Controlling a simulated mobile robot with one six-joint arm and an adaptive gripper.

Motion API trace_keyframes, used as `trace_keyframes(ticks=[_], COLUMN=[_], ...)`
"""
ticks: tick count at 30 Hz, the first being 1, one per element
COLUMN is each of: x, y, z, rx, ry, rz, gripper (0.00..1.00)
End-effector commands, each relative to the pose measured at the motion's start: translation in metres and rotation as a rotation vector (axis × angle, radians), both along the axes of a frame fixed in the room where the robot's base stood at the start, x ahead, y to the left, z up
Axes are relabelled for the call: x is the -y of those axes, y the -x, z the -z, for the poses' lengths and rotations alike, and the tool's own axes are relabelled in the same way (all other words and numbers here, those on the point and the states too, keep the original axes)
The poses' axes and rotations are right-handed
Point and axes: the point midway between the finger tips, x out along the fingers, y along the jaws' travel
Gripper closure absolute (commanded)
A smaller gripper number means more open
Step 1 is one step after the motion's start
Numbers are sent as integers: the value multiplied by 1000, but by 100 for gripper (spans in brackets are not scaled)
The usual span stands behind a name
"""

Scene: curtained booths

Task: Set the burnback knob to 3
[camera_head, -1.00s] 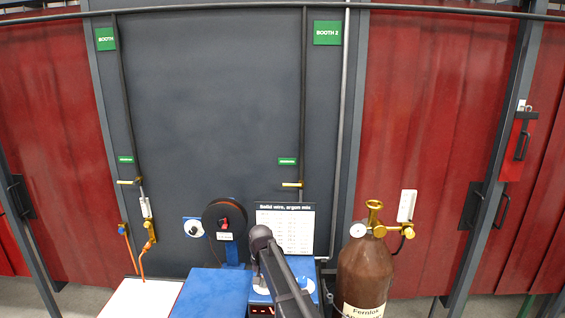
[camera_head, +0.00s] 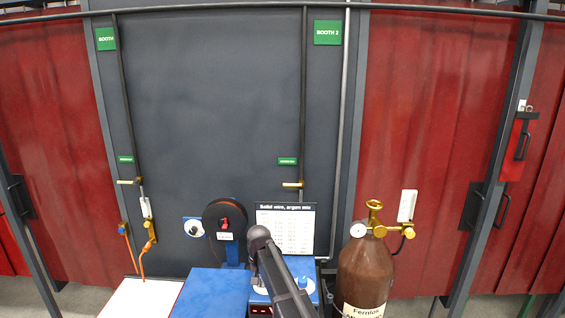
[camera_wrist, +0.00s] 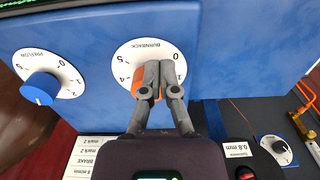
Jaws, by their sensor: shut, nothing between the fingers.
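In the wrist view, the burnback dial (camera_wrist: 126,58) is a white round plate on a blue panel, seen upside down. Its orange knob (camera_wrist: 137,83) shows at the left edge of my fingers and is mostly hidden behind them. My gripper (camera_wrist: 159,72) is shut with its two fingers together, in front of the knob and holding nothing. Whether the fingertips touch the knob is unclear. The knob's pointer and the mark it points at are hidden. The marks 4 and 5 show at left, 0 and 1 at right.
A blue preflow knob (camera_wrist: 40,88) sits left of the burnback dial. In the head view, a brown gas cylinder (camera_head: 364,272) stands right of my arm, and a wire spool (camera_head: 225,222) stands left.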

Motion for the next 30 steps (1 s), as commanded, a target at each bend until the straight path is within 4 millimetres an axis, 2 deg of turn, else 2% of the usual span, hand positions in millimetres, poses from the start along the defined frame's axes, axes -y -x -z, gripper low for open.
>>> trace_keyframes(ticks=[16,30], x=[-1,-1], y=[4,4], z=[-2,-40], rx=[-2,-2], ry=[1,1], rz=[1,1], gripper=[100,100])
